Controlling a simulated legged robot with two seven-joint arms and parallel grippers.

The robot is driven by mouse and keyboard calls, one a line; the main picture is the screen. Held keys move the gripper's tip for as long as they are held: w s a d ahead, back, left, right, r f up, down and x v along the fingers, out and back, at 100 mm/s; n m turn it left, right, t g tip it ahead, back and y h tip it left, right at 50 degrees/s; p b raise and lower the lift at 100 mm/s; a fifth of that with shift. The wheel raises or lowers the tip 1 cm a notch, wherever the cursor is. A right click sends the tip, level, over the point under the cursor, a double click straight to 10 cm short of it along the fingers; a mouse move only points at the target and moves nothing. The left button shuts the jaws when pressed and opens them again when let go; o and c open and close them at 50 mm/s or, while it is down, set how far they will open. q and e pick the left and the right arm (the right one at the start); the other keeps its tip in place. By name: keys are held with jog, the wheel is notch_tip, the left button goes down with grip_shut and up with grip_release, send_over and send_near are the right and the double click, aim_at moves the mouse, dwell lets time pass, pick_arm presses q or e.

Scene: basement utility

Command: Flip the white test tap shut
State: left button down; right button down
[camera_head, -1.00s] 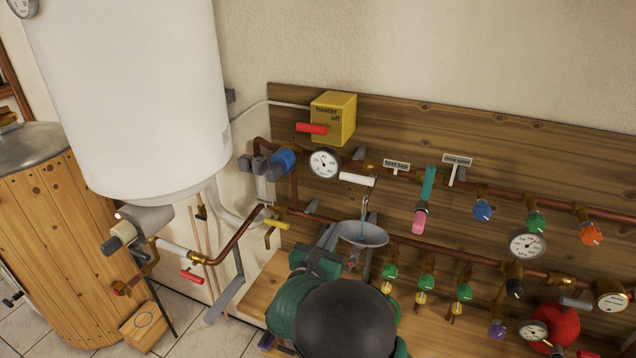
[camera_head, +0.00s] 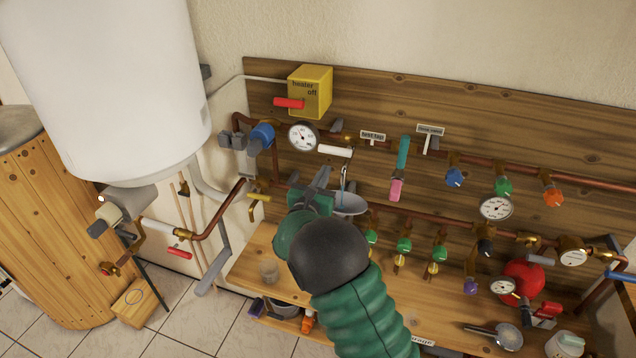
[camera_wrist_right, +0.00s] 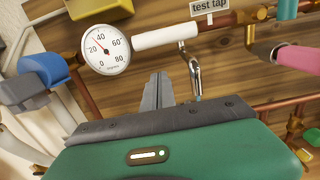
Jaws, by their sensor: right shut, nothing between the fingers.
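The white test tap lever (camera_head: 335,151) lies roughly level on the upper copper pipe, just right of a round dial gauge and below the "test tap" label (camera_head: 373,136). In the right wrist view the white lever (camera_wrist_right: 166,37) is above my fingers, and a metal spout (camera_wrist_right: 193,70) hangs at its right end. My right gripper (camera_head: 321,178) is shut and empty, below the lever and apart from it. Its closed fingers (camera_wrist_right: 158,90) point up towards the lever. A grey funnel bowl (camera_head: 350,204) sits under the spout, partly hidden by my gripper. My left gripper is not in view.
A dial gauge (camera_head: 303,137), a blue valve (camera_head: 262,135) and a yellow heater box (camera_head: 311,90) with a red lever crowd the left side. A wooden bench (camera_head: 255,255) lies below.

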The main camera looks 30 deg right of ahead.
aim_at(336, 148)
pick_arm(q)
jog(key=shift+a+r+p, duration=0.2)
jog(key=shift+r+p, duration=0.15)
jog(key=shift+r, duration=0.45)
pick_arm(e)
notch_tip(336, 148, up, 3)
jog(key=shift+w+r, duration=0.1)
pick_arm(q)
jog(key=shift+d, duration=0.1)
pick_arm(e)
jog(key=shift+w, duration=0.1)
pick_arm(q)
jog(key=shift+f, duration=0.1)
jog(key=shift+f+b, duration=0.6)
jog(key=shift+b, duration=0.05)
pick_arm(e)
jog(key=shift+m, duration=0.4)
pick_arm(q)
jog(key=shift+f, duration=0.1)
